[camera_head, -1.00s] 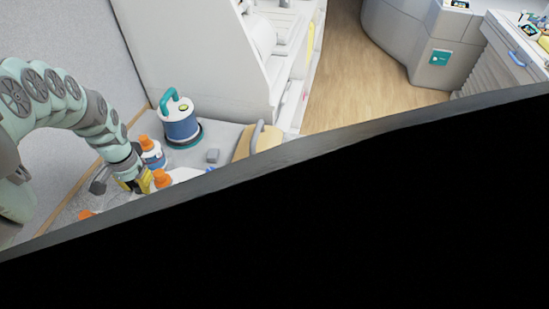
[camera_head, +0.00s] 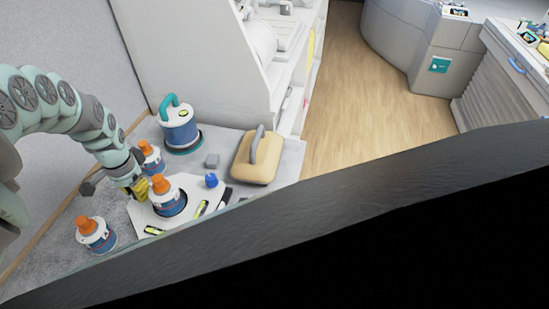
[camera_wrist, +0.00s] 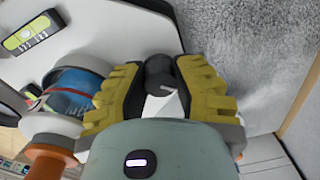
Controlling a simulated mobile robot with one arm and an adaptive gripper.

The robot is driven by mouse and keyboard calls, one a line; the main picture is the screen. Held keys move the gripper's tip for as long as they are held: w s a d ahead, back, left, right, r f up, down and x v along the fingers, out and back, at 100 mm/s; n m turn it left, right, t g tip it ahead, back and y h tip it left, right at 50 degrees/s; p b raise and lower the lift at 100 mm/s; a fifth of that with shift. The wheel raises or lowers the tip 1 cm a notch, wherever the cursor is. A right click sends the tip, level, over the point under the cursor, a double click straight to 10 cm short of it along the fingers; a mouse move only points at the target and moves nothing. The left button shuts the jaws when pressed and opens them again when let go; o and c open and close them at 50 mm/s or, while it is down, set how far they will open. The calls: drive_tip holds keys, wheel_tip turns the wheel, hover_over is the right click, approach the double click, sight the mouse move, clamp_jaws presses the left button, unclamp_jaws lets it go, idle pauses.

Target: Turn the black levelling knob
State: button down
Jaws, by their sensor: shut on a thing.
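The black levelling knob (camera_wrist: 160,72) shows in the wrist view, at the edge of the white plate, with a small white mark by it. My gripper (camera_wrist: 160,88) is shut on it, with one yellow finger on each side. In the head view my gripper (camera_head: 141,189) is at the left corner of the white plate (camera_head: 185,222) and hides the knob. The plate carries an orange-capped bottle (camera_head: 169,200) and bubble levels (camera_head: 201,209); one bubble level (camera_wrist: 32,32) also shows in the wrist view. A blue knob (camera_head: 211,180) stands at the plate's far edge.
Orange-capped bottles stand behind my gripper (camera_head: 151,160) and in front left (camera_head: 96,235). A blue container (camera_head: 179,130), a small grey block (camera_head: 212,161) and a tan block with a grey handle (camera_head: 255,165) stand farther back. A large dark edge hides the near area.

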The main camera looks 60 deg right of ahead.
drive_tip(key=shift+a, duration=0.15)
drive_tip(key=c, duration=0.7)
unclamp_jaws()
drive_tip(key=shift+r, duration=0.3)
wheel_tip(320, 180, up, 5)
drive_tip(key=shift+r, duration=0.2)
drive_tip(key=shift+s+r, duration=0.1)
drive_tip(key=shift+r, duration=0.6)
